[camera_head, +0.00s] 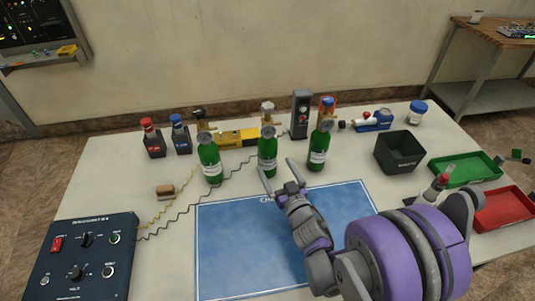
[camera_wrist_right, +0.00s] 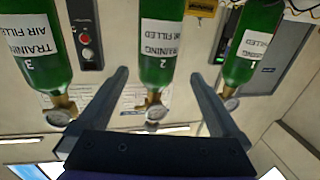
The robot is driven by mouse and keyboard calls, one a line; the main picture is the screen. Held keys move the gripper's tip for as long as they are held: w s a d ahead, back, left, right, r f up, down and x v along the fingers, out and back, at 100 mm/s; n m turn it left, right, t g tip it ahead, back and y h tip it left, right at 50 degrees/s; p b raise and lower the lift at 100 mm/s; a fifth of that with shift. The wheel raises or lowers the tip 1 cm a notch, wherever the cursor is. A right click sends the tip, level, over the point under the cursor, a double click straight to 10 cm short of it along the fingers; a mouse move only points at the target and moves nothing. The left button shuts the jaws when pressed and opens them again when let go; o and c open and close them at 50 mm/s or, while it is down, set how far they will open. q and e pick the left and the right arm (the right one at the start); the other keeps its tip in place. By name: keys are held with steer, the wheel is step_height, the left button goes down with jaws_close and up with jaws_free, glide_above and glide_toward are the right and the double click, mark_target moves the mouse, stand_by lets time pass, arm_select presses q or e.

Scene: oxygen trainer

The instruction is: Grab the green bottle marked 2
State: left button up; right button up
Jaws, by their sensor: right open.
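Three green bottles with white labels and brass valves stand in a row on the table. The bottle marked 2 (camera_head: 267,155) is the middle one; in the right wrist view (camera_wrist_right: 163,45) it shows upside down between my fingers, with its "2" readable. The bottle marked 3 (camera_wrist_right: 32,45) and the bottle marked 1 (camera_wrist_right: 252,42) flank it. My right gripper (camera_head: 279,176) is open and empty, its fingertips close in front of the lower part of bottle 2. In the right wrist view bottle 2 lies between the finger lines (camera_wrist_right: 160,76). Contact cannot be told. My left gripper is not in view.
A blue mat (camera_head: 240,245) lies under my right arm. A black bin (camera_head: 400,152), a green tray (camera_head: 465,169) and a red tray (camera_head: 505,208) are at the right. A control box (camera_head: 82,256) is at the front left. Wires run left of the bottles.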

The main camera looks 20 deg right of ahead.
mark_target(271, 156)
steer(key=w, duration=0.2)
steer(key=w+p, duration=0.1)
steer(key=w, duration=0.2)
steer(key=w+d, duration=0.1)
steer(key=w, duration=0.2)
steer(key=shift+w, duration=0.2)
jaws_close()
